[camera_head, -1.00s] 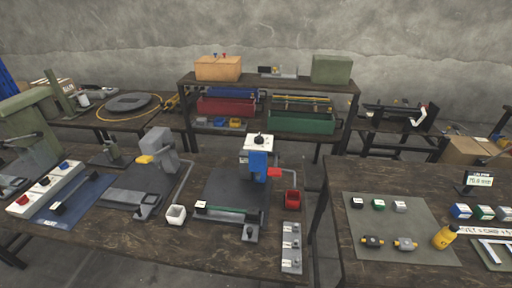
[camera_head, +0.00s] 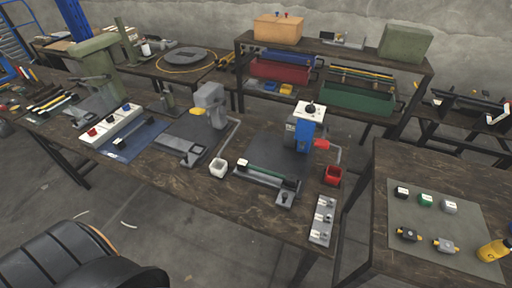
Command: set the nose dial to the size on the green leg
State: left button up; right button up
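A blue rivet press (camera_head: 305,132) stands on a dark plate in the middle of the near bench. A white plate with a black round knob (camera_head: 310,107) sits on top of it, seemingly the nose dial. Its markings are too small to read. A long bar with a greenish strip (camera_head: 264,171) lies at the front of the press plate. I cannot tell whether this is the green leg, and no size can be read on it. Neither of my grippers is in view.
A white cup (camera_head: 218,168) and a red cup (camera_head: 333,176) flank the press. A grey press (camera_head: 210,104) stands to its left. A grey mat (camera_head: 440,215) with small blocks lies on the right bench. A black padded seat (camera_head: 60,255) is at the lower left.

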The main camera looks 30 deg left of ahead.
aim_at(310, 109)
jog(key=j+u, duration=0.2)
jog(key=j, duration=0.3)
jog(key=j+u, duration=0.15)
jog(key=j, duration=0.35)
jog(key=i+j+u, duration=0.2)
jog(key=j, duration=0.3)
jog(key=k+j, duration=0.05)
